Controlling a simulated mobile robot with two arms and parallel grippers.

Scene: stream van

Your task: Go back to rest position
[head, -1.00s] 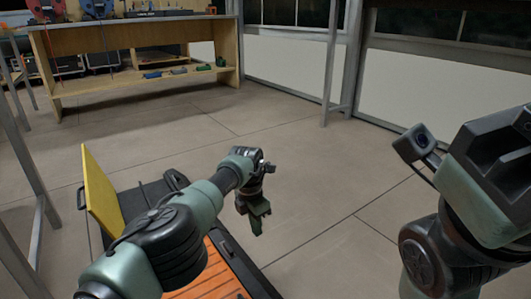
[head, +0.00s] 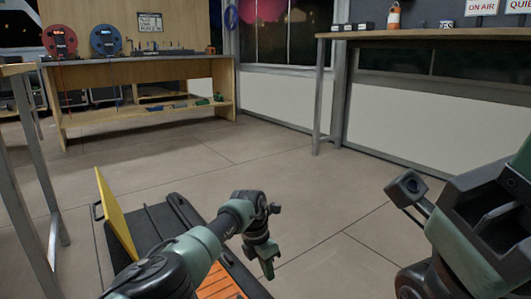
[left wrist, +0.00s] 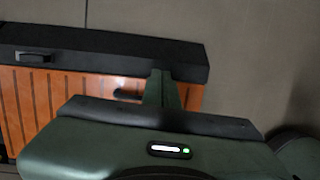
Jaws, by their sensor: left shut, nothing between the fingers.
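My left gripper (head: 268,267) hangs down in the lower middle of the head view, at the end of my left arm. Its fingers are together with nothing between them. It is over or just beside the edge of my dark base with the orange slatted deck. In the left wrist view the gripper (left wrist: 162,92) shows as a green body with a finger over the deck's dark rim. My right arm fills the lower right of the head view, close to the camera. Its gripper cannot be made out.
A wooden workbench (head: 150,67) with red and blue reels (head: 60,41) stands at the back left. A tall table (head: 430,34) stands at the right along the wall. A table leg (head: 40,180) rises at the left. The floor (head: 300,190) between is clear.

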